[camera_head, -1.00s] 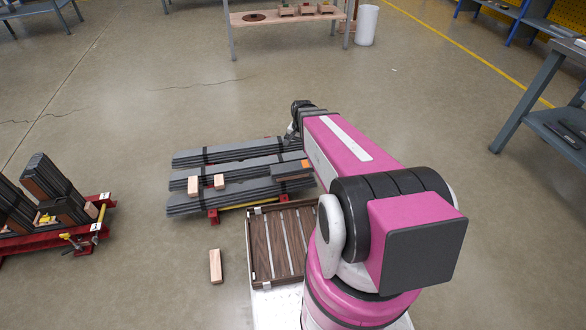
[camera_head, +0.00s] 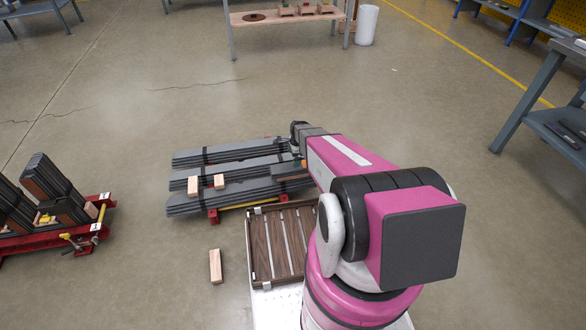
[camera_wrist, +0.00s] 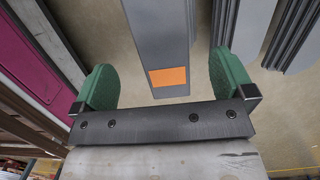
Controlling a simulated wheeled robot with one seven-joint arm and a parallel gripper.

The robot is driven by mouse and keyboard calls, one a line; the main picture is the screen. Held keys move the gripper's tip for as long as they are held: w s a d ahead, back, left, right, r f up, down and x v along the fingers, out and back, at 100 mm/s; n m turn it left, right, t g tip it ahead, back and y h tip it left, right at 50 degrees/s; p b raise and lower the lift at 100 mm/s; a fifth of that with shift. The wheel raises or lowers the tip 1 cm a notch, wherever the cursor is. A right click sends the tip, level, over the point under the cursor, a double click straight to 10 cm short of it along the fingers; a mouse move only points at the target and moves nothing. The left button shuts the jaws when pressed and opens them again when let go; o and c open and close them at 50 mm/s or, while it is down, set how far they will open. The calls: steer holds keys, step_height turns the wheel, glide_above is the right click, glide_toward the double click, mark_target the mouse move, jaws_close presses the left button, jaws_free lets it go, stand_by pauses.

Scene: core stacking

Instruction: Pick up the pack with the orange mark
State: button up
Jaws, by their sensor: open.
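The pack with the orange mark is a long grey flat pack (camera_wrist: 158,35), and its orange mark (camera_wrist: 168,77) sits near its close end. My gripper (camera_wrist: 164,80) has two green fingers spread wide and empty. In the wrist view the pack's marked end shows between them, with space on both sides. I cannot tell the remaining distance in depth. In the head view the fingers are mostly hidden.
A slatted brown tray (camera_head: 268,263) sits in front. One block (camera_head: 216,266) lies on the floor. A red rack (camera_head: 60,235) with dark packs stands left.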

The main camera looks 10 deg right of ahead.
mark_target(287, 167)
steer(key=shift+a+f, duration=0.15)
steer(key=shift+f, duration=1.45)
steer(key=shift+a+f, duration=0.15)
steer(key=shift+f, duration=1.4)
steer(key=c, duration=1.4)
steer(key=shift+r, duration=0.15)
